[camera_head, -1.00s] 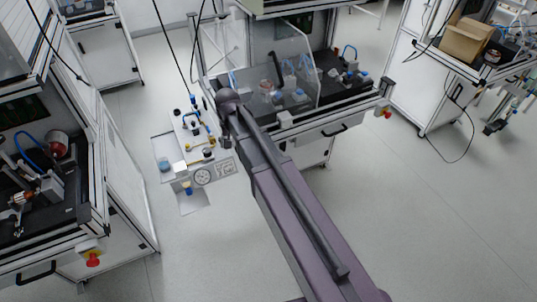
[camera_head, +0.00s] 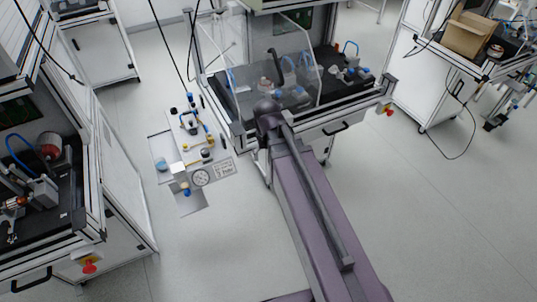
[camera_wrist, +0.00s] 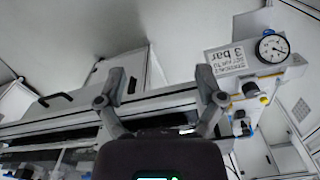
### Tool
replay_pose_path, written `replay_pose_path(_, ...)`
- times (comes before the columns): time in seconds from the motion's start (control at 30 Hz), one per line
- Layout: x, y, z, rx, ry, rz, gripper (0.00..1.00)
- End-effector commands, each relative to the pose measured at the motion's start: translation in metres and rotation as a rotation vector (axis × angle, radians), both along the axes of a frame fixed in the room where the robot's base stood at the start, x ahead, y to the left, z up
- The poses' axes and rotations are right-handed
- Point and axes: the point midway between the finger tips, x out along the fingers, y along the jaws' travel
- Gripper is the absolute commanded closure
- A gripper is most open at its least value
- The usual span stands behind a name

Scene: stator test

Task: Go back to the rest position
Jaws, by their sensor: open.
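My gripper (camera_wrist: 160,88) is open in the wrist view. Its two grey fingers stand wide apart with nothing held between them. Behind the fingers is the edge of a workbench (camera_wrist: 70,122) with a black handle. My arm reaches up the middle of the head view, with its joint in front of the guarded workstation (camera_head: 330,125). I cannot make out my gripper clearly in the head view.
A pneumatic panel with a pressure gauge (camera_head: 201,177) is left of my arm; the gauge (camera_wrist: 272,48) also shows in the wrist view. Another workstation (camera_head: 88,250) stands left. A cardboard box (camera_head: 466,36) sits on the right bench. Floor at lower right is clear.

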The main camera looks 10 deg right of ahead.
Motion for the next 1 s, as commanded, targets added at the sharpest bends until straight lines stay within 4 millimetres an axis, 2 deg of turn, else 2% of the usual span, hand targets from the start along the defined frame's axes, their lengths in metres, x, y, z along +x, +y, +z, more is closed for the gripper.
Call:
replay_pose_path(0.1, -0.006, -0.004, 0.0, 0.0, 0.0, 0.004, 0.13)
replay_pose_path(0.5, -0.007, -0.005, 0.0, 0.0, 0.0, 0.006, 0.13)
replay_pose_path(0.8, -0.039, -0.026, 0.0, 0.0, 0.0, 0.03, 0.13)
replay_pose_path(1.0, -0.038, -0.027, 0.0, 0.0, 0.0, 0.035, 0.13)
